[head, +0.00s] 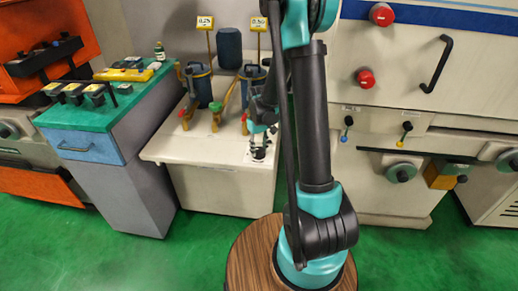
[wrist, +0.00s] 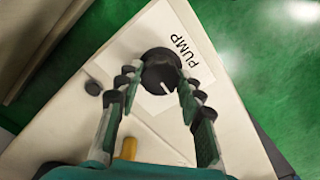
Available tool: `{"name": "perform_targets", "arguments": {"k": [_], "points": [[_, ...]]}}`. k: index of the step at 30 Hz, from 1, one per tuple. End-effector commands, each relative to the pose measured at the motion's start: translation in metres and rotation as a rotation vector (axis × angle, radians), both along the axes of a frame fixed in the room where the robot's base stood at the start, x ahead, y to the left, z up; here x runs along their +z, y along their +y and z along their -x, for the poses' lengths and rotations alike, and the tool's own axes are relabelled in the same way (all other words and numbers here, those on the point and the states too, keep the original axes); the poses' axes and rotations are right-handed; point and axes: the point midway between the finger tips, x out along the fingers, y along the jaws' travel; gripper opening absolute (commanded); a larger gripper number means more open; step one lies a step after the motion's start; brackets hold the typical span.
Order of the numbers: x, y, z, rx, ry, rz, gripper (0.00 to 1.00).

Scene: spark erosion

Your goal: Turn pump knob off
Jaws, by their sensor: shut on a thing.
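The pump knob (wrist: 158,66) is round and black with a short white pointer mark. In the wrist view it sits on a pale panel, on a white label reading PUMP (wrist: 190,50). The pointer mark slants down and to the right in that view. My gripper (wrist: 157,82) is shut on the knob, one finger on each side. In the head view my gripper (head: 259,140) is low over the front right of the pale bench (head: 205,155). The knob is too small and covered there to make out clearly.
Blue containers (head: 199,88) with coloured valves and yellow signs stand behind my gripper on the bench. A green-topped cabinet (head: 90,150) is on the left. A large machine (head: 400,60) with red buttons and a black handle is on the right.

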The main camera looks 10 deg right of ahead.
Motion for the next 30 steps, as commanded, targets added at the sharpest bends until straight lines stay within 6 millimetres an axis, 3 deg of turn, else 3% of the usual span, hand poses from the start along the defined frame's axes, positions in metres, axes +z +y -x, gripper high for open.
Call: {"name": "perform_targets", "arguments": {"k": [23,24,28,30], "points": [[0.0001,-0.0001,-0.0001,0.099,0.0,0.0,0.08],[0.0001,-0.0001,-0.0002,0.099,0.0,0.0,0.41],[0.0001,-0.0001,-0.0001,0.098,0.0,0.0,0.57],[0.0001,-0.0001,0.0,0.098,0.0,0.0,0.58]]}}
